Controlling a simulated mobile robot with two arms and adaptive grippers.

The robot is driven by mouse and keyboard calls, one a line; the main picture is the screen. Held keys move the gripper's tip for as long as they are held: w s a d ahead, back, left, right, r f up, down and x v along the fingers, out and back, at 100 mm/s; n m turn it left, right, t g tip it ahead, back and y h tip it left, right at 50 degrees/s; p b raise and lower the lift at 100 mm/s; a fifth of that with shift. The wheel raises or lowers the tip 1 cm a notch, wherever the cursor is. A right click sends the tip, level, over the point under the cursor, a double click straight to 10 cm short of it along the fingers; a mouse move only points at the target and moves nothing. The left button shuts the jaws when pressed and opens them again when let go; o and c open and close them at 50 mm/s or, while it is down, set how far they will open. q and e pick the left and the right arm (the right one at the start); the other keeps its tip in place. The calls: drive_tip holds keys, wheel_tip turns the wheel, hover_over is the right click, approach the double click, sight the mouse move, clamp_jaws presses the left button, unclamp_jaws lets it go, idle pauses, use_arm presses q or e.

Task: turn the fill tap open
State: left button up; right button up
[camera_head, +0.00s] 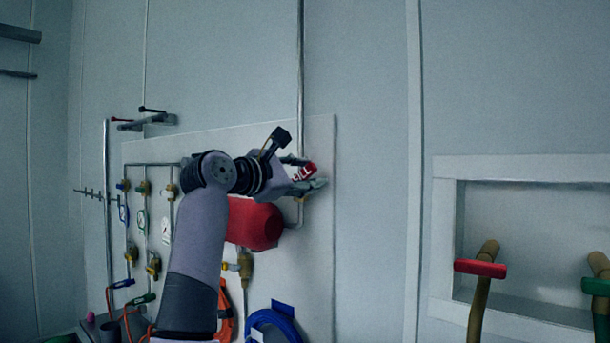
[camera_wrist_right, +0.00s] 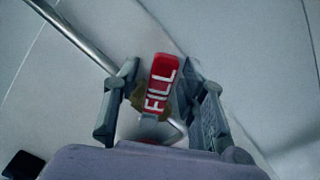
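The fill tap has a red lever handle (camera_head: 305,172) with white lettering, on the pipe at the right part of the wall panel. In the right wrist view the handle (camera_wrist_right: 160,85) reads "FILL" and stands between my fingers, with a brass body partly showing behind it. My right gripper (camera_head: 306,172) is open around the handle, one finger on each side. In the right wrist view the gripper (camera_wrist_right: 162,95) shows a gap on the left of the handle; the right finger is close to it, and contact is unclear. My left gripper is not in view.
A red tank (camera_head: 256,224) sits just below my right wrist. A vertical steel pipe (camera_head: 300,75) rises above the tap. Gauges and brass valves (camera_head: 152,265) line the panel's left side. A blue hose coil (camera_head: 272,325) hangs below. A wall recess (camera_head: 530,230) with wooden-handled tools is at right.

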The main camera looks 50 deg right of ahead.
drive_tip(key=s+a, duration=0.1)
drive_tip(key=a, duration=1.1)
drive_tip(key=shift+c, duration=0.2)
